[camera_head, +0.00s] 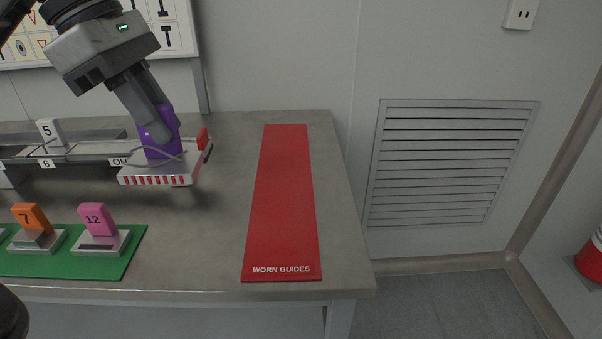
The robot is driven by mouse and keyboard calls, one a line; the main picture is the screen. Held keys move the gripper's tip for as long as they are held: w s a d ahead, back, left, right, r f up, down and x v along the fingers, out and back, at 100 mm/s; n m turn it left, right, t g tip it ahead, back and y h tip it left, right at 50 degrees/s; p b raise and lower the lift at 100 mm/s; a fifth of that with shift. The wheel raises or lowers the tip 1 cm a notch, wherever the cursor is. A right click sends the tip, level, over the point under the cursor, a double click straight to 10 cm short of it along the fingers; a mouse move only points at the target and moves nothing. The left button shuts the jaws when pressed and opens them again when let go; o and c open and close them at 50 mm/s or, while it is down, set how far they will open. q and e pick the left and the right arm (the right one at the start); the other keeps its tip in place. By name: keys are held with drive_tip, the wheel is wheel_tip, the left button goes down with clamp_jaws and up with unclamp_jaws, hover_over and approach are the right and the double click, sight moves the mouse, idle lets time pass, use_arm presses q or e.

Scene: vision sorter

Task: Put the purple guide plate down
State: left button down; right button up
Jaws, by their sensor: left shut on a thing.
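My left gripper (154,118) comes in from the upper left and is shut on the purple guide plate (163,148). The plate stands roughly upright in the jaws, slightly tilted, and the fingers hide part of it. Its lower end is at a grey metal piece (158,172) with a red-and-white striped front edge; I cannot tell whether they touch or are joined. A red mat (284,200) marked WORN GUIDES lies on the table to the right of the gripper, and it is empty. My right gripper is not in view.
A green mat (125,262) at the front left carries an orange block marked 7 (31,217) and a pink block marked 12 (97,218) on metal bases. A white block marked 5 (48,131) stands on the rail behind. Grey table (215,240) is clear between the mats.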

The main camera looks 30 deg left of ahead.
sight(170, 150)
use_arm(q)
wheel_tip(170, 150, down, 4)
drive_tip(key=b, duration=0.3)
drive_tip(key=shift+f, duration=0.25)
drive_tip(key=shift+w+f, duration=0.15)
drive_tip(key=shift+w, duration=0.05)
drive_tip(key=shift+w+d+f+p, duration=0.75)
drive_tip(key=shift+w+d+f, duration=0.55)
drive_tip(key=shift+w+f, duration=0.75)
drive_tip(key=shift+w+d+f+p, duration=0.7)
drive_tip(key=shift+w+d+f, duration=0.55)
drive_tip(key=shift+w+f, duration=0.8)
drive_tip(key=shift+w+d+f+p, duration=0.75)
drive_tip(key=shift+w+d+f, duration=0.75)
drive_tip(key=shift+f, duration=0.85)
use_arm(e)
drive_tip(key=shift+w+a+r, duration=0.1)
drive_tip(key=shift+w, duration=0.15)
use_arm(q)
drive_tip(key=shift+w+a, duration=0.15)
drive_tip(key=shift+a, duration=0.05)
drive_tip(key=shift+f, duration=0.1)
drive_tip(key=c, duration=1.4)
unclamp_jaws()
drive_tip(key=shift+o, duration=0.2)
